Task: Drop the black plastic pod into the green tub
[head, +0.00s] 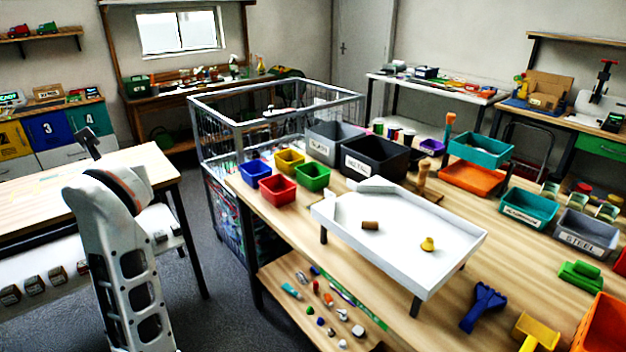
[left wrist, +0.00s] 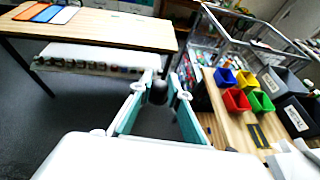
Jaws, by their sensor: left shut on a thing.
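In the left wrist view my left gripper (left wrist: 160,92) has its teal fingers closed on a small dark, rounded thing, the black plastic pod (left wrist: 158,94). The pod is held in the air between the fingertips, over the gap between the two tables. The green tub (head: 313,177) stands on the wooden table in the head view, right of the red tub. It also shows in the left wrist view (left wrist: 261,103), to the right of my gripper and apart from it. In the head view my left arm is at the left, and the pod cannot be made out. My right gripper is out of view.
Beside the green tub stand a red tub (head: 277,189), a blue tub (head: 254,172) and a yellow tub (head: 289,161). Black and grey bins (head: 376,157) stand behind. A white tray (head: 440,268) is to the right. A metal cage (head: 228,127) rises at the table's left end.

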